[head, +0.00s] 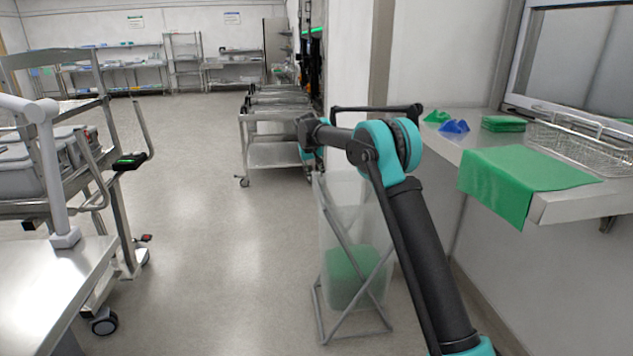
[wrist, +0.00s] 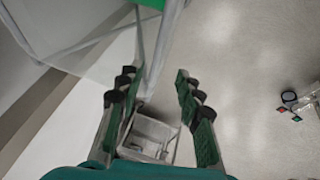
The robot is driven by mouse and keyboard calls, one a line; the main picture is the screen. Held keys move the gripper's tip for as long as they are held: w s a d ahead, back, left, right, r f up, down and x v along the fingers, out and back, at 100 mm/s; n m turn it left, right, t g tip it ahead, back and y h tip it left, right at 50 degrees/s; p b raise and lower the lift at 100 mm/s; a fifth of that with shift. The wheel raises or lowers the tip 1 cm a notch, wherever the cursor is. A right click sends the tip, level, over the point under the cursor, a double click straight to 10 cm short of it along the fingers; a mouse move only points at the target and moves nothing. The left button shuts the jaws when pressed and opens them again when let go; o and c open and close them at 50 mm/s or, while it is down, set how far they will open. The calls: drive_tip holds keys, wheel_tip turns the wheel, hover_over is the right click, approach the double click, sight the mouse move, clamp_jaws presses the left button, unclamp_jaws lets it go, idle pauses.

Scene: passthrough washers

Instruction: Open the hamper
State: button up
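The hamper (head: 328,215) is a translucent bag on a grey metal stand, with green material low inside. It stands on the floor below the right-hand counter. A black bar (head: 375,108) shows at its top, and my arm hides part of it. I cannot tell how its lid sits. In the wrist view the clear hamper side (wrist: 85,40) fills the upper left, with a pale post beside it. My gripper (wrist: 156,80) is open, its fingers spread, with nothing seen held between them. In the head view its fingers are mostly hidden behind my arm near the hamper's top.
A steel counter (head: 565,207) at right holds a green cloth (head: 520,180), blue and green items and a wire basket (head: 580,145). Steel carts (head: 275,154) stand behind the hamper. A cart with grey bins (head: 40,165) is at left. The floor between is clear.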

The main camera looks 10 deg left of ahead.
drive_tip(key=shift+v, duration=1.3)
drive_tip(key=s+d+m, duration=0.1)
drive_tip(key=s+d, duration=0.9)
drive_tip(key=d, duration=0.3)
drive_tip(key=s+d+m, duration=0.1)
drive_tip(key=s+d, duration=0.9)
drive_tip(key=d, duration=0.4)
drive_tip(key=s+d+f, duration=0.4)
drive_tip(key=s, duration=0.6)
drive_tip(key=s+d+f+m, duration=0.1)
drive_tip(key=s+d+f, duration=0.3)
drive_tip(key=s, duration=0.7)
drive_tip(key=s+d+f+m, duration=0.1)
drive_tip(key=s+d+f, duration=0.3)
drive_tip(key=s, duration=0.7)
drive_tip(key=shift+s+d+f+g+y, duration=0.2)
drive_tip(key=shift+f+g+y, duration=0.1)
drive_tip(key=shift+g, duration=0.1)
